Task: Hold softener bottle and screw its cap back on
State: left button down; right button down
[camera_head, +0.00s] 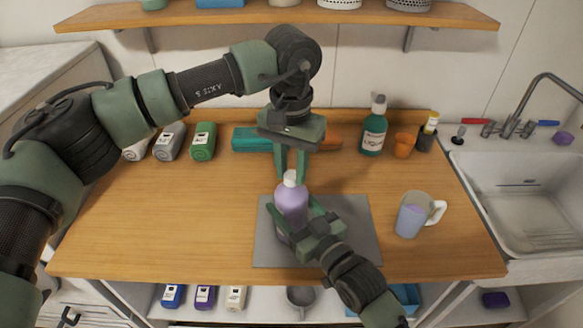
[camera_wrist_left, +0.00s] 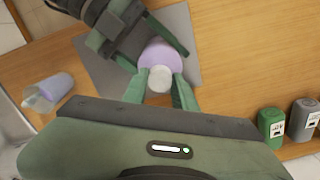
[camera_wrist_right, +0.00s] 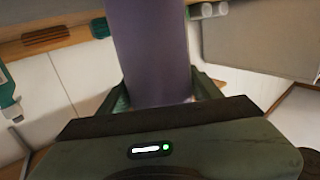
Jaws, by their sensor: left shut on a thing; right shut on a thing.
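The lavender softener bottle (camera_head: 291,203) stands upright on the grey mat (camera_head: 355,245). The white cap (camera_head: 290,178) is at the top of the bottle; whether it is fully seated I cannot tell. My left gripper (camera_head: 290,177) comes down from above, its fingers shut on the cap. The left wrist view shows the cap (camera_wrist_left: 160,78) between those fingertips, over the bottle (camera_wrist_left: 160,55). My right gripper (camera_head: 292,222) comes from the front right and is shut around the bottle's body. In the right wrist view the bottle (camera_wrist_right: 150,55) fills the space between the fingers.
A measuring cup of lavender liquid (camera_head: 413,216) stands right of the mat. A sink (camera_head: 525,200) is at the right. The counter's left front is clear.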

pick_arm(q)
jog(key=m, duration=0.5)
jog(key=c, duration=1.1)
grip_release()
jog(key=shift+r, duration=2.25)
jog(key=shift+c, duration=0.5)
